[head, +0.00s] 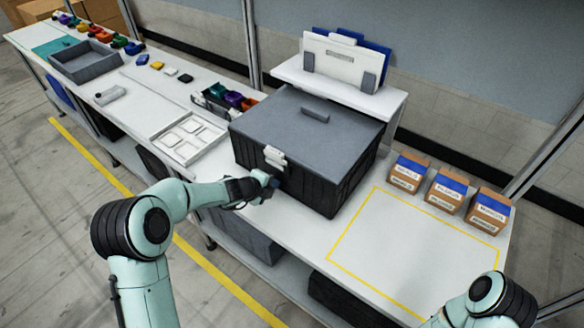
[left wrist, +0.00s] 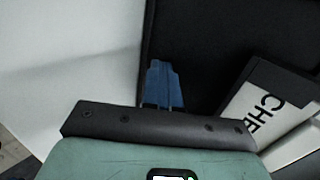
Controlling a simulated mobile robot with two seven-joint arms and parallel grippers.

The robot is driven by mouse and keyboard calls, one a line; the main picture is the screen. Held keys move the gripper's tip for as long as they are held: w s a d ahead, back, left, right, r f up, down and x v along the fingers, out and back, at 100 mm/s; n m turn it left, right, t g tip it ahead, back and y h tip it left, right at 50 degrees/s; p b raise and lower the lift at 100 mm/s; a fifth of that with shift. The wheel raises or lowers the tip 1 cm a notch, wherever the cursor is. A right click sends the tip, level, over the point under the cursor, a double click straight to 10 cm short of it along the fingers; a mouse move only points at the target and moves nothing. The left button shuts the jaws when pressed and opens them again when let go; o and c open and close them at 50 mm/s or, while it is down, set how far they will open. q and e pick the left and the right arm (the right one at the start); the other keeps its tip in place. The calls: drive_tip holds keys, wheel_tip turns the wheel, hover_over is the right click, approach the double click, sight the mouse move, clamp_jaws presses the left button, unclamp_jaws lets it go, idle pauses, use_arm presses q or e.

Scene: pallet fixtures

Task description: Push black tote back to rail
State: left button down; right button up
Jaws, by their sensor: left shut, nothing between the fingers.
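The black tote (head: 312,190) stands on the white bench with its grey lid (head: 305,125) closed. A white latch-like tag (head: 275,157) is on its near side. My left gripper (head: 273,181) is at the tote's near left side, just below the tag. Its blue fingers are together and empty. In the left wrist view the blue fingertips (left wrist: 163,82) point at the tote's dark wall (left wrist: 215,40); whether they touch cannot be told. A rail behind the tote cannot be made out. Only a link of my right arm shows, at the lower right.
Several cardboard boxes (head: 447,188) line the back right. The yellow-outlined area (head: 410,245) is empty. A white tray (head: 187,135) and coloured bins (head: 225,97) are left of the tote.

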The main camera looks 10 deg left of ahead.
sight(278, 179)
use_arm(q)
drive_tip(key=shift+w+d+p, duration=0.25)
drive_tip(key=shift+w, duration=0.35)
drive_tip(key=shift+w+d+p, duration=0.25)
drive_tip(key=shift+w+d, duration=0.05)
drive_tip(key=shift+w, duration=0.35)
drive_tip(key=shift+w+d+p, duration=0.25)
drive_tip(key=shift+w, duration=0.35)
drive_tip(key=shift+s+a+f, duration=0.15)
drive_tip(key=shift+s+a, duration=0.05)
drive_tip(key=shift+s, duration=0.2)
drive_tip(key=s+b, duration=0.1)
drive_tip(key=s+a, duration=0.1)
drive_tip(key=s, duration=0.1)
drive_tip(key=shift+s+a+b, duration=0.2)
drive_tip(key=shift+b, duration=0.2)
drive_tip(key=shift+s+a, duration=0.3)
drive_tip(key=shift+s, duration=0.5)
use_arm(e)
drive_tip(key=shift+s+f, duration=0.25)
drive_tip(key=shift+f, duration=0.05)
use_arm(q)
drive_tip(key=shift+w, duration=0.1)
